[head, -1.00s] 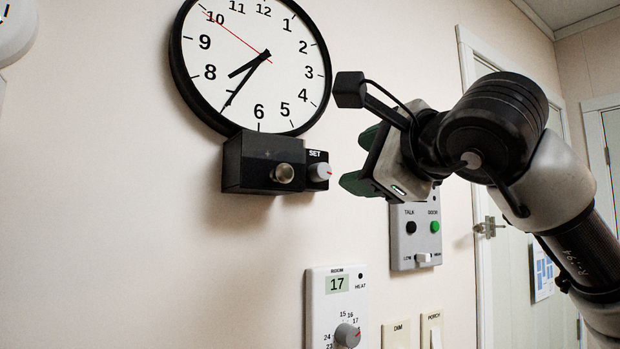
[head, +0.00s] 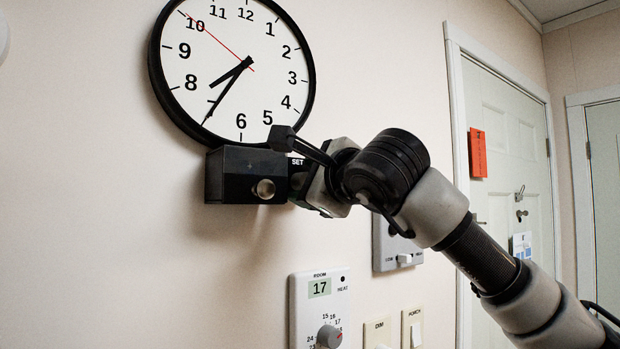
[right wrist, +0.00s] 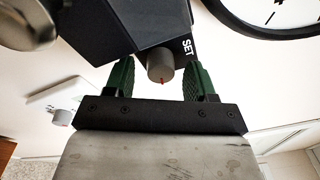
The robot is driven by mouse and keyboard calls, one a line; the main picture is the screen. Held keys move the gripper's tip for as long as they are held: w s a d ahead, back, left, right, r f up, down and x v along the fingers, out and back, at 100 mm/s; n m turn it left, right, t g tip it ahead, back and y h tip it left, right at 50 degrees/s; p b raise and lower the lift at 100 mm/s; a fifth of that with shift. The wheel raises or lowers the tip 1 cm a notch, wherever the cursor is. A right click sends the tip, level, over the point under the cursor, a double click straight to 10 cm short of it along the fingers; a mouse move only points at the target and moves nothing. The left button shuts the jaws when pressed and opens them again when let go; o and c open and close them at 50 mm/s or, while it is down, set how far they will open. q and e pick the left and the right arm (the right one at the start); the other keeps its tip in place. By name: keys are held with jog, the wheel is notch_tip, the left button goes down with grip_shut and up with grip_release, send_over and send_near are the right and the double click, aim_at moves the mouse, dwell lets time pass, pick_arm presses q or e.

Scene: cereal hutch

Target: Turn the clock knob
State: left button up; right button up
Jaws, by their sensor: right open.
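The round black-rimmed wall clock (head: 236,75) hangs above a black box (head: 232,172) with a metal knob (head: 264,189) on its front. The grey SET knob with a red mark shows in the right wrist view (right wrist: 160,68); in the head view my gripper hides it. My right gripper (right wrist: 160,80) is open. Its green fingers stand on either side of the SET knob, with visible gaps, so it is not gripped. In the head view my right gripper (head: 304,190) is at the right end of the black box. My left gripper is not in view.
A thermostat panel (head: 303,305) reading 17 with its own grey knob (head: 329,336) is below. A grey intercom panel (head: 388,245) is partly behind my right arm. DIM (head: 378,332) and PORCH (head: 412,328) switches sit lower right. A door (head: 505,130) stands at right.

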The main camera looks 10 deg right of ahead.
jog(key=c, duration=0.9)
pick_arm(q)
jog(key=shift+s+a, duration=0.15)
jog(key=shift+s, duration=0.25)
pick_arm(e)
jog(key=shift+c, duration=0.2)
pick_arm(q)
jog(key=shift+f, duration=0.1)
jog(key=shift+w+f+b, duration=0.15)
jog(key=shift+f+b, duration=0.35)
jog(key=shift+b, duration=0.1)
pick_arm(e)
jog(key=n, duration=0.8)
jog(key=shift+f+n, duration=0.1)
jog(key=shift+n, duration=0.3)
jog(key=o, duration=0.9)
